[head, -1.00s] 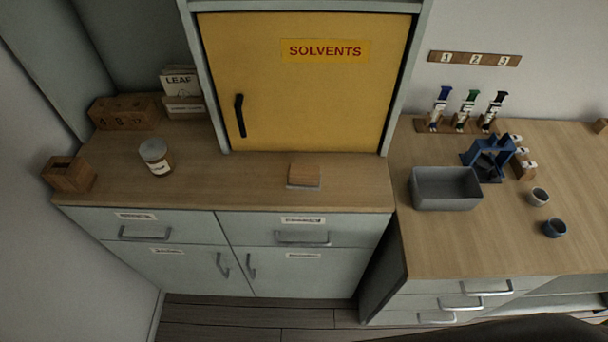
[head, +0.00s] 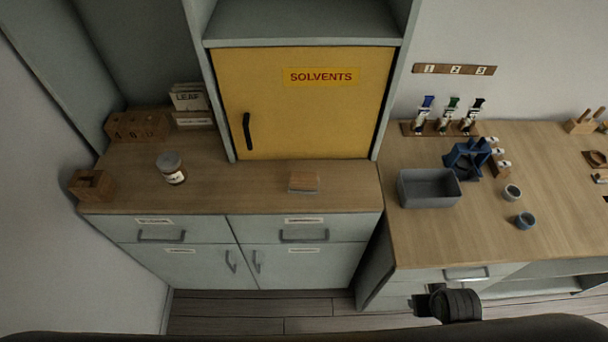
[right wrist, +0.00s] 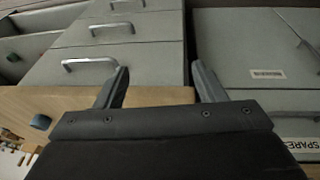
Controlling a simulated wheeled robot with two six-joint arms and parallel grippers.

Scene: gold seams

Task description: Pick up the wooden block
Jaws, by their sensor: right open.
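A small wooden block (head: 304,180) with a thin grey underside lies on the left counter, in front of the yellow solvents cabinet, in the head view. My right gripper (right wrist: 160,82) is open with nothing between its fingers in the right wrist view. It faces grey drawer fronts and a wooden counter edge, and the block does not show there. A dark part of my arm (head: 455,305) shows low in the head view, right of the block and well apart from it. My left gripper is not in view.
On the left counter stand a labelled jar (head: 172,168), a wooden holder with a slot (head: 90,185) and card boxes (head: 190,104). The right counter holds a grey bin (head: 429,188), a blue stand (head: 468,158) and small cups (head: 525,221). The counter around the block is clear.

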